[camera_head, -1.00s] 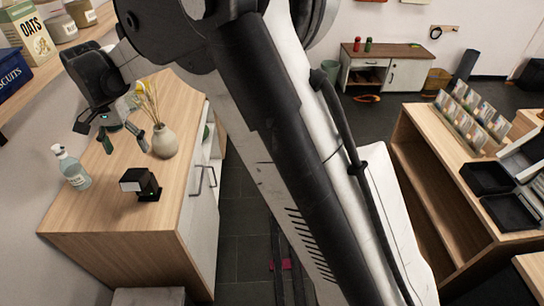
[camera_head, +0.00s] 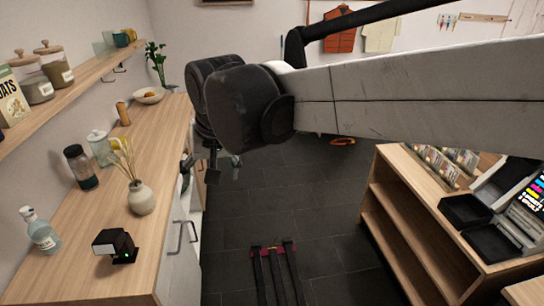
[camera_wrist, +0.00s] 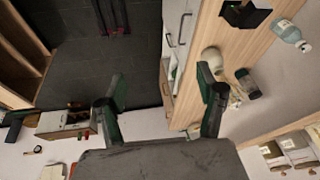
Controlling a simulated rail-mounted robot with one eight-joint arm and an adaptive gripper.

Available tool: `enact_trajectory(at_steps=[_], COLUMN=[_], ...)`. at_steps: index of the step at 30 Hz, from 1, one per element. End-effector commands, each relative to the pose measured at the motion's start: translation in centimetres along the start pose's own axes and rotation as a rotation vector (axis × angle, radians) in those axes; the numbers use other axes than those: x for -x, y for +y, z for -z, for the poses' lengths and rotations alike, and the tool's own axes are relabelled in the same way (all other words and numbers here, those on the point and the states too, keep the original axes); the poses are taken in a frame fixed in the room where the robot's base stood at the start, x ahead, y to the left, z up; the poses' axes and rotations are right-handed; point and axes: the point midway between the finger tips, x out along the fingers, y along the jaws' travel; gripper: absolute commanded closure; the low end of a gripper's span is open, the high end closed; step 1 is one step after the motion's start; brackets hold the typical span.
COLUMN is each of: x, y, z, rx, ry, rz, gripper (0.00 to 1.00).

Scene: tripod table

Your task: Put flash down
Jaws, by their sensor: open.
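The flash (camera_head: 116,245), a small black unit with a pale front face on its foot, stands upright on the wooden counter (camera_head: 80,285) at the lower left of the head view. A small green light shows on its base. It also shows at the top of the wrist view (camera_wrist: 245,14), near the counter edge. My gripper (camera_wrist: 160,90) is open and empty, its two fingers wide apart in the wrist view. In the head view it hangs beside the counter's front edge, over the aisle, apart from the flash; its fingers are partly hidden there.
A clear bottle (camera_head: 41,231) stands left of the flash. A vase with dried stalks (camera_head: 141,197) stands behind it. A dark-lidded jar (camera_head: 80,167) is near the wall. A shelf unit (camera_head: 405,215) with black trays (camera_head: 465,211) is at right. The floor between is mostly clear.

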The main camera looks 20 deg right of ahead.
Motion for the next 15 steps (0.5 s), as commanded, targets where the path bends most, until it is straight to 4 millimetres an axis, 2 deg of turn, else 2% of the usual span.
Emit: enact_trajectory(at_steps=[1, 6, 15], x=[0.5, 1.6, 1.6], y=[1.4, 5.2, 10.3], z=[-1.2, -4.8, -10.9], rx=[0.005, 0.040, 0.100], ry=[0.020, 0.092, 0.209], rz=[-0.002, -0.010, -0.045], gripper=[0.31, 0.31, 0.31])
